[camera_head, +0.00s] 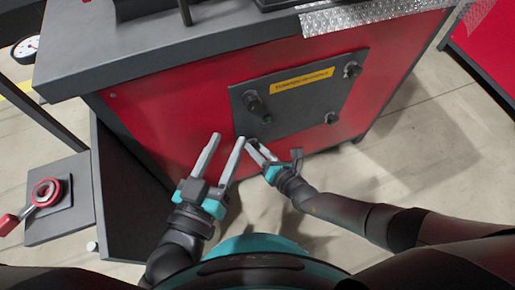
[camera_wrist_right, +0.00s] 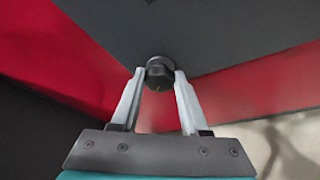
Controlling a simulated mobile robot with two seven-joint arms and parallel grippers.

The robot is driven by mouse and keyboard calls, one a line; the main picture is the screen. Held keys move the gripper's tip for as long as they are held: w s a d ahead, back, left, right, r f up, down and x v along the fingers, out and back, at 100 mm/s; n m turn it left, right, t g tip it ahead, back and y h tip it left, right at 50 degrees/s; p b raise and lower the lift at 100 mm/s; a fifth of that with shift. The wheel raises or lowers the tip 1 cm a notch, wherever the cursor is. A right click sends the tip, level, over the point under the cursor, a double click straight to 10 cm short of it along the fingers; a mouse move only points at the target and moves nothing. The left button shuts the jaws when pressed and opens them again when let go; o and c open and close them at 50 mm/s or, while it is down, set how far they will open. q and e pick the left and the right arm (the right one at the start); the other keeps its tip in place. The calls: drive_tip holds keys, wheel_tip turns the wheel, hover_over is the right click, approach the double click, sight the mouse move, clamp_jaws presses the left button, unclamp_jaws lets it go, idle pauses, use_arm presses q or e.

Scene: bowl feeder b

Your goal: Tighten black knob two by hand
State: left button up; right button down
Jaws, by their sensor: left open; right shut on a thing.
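A dark panel (camera_head: 300,105) with a yellow label (camera_head: 302,80) is on the red cabinet front. Black knobs show near its upper left (camera_head: 252,101), upper right (camera_head: 352,70) and lower right (camera_head: 331,118) corners. My right gripper (camera_head: 256,147) is at the lower left corner. In the right wrist view its fingertips (camera_wrist_right: 159,76) are shut on a round black knob (camera_wrist_right: 159,69) at the panel's corner; the gripper mostly hides this knob in the head view. No number shows on any knob. My left gripper (camera_head: 228,138) is open and empty, just left of the right gripper.
A grey worktop (camera_head: 140,60) overhangs the red cabinet (camera_head: 165,125). A red ring-shaped part with a handle (camera_head: 46,192) lies on a grey stand at left. Floor is clear at right.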

idle(0.3)
drive_tip(key=shift+c, duration=2)
unclamp_jaws()
use_arm(q)
drive_tip(key=s+a+f+g+y+p, duration=0.2)
drive_tip(key=a+f+g+y+p, duration=0.1)
drive_tip(key=a+g, duration=0.5)
drive_tip(key=shift+s+a+m+g+y+p, duration=0.2)
drive_tip(key=shift+a+m+g+y+p, duration=0.15)
drive_tip(key=shift+g+y+p, duration=0.65)
use_arm(e)
drive_tip(key=v, duration=1.5)
drive_tip(key=shift+s, duration=0.15)
use_arm(q)
drive_tip(key=shift+f+t, duration=0.1)
drive_tip(key=shift+t, duration=0.2)
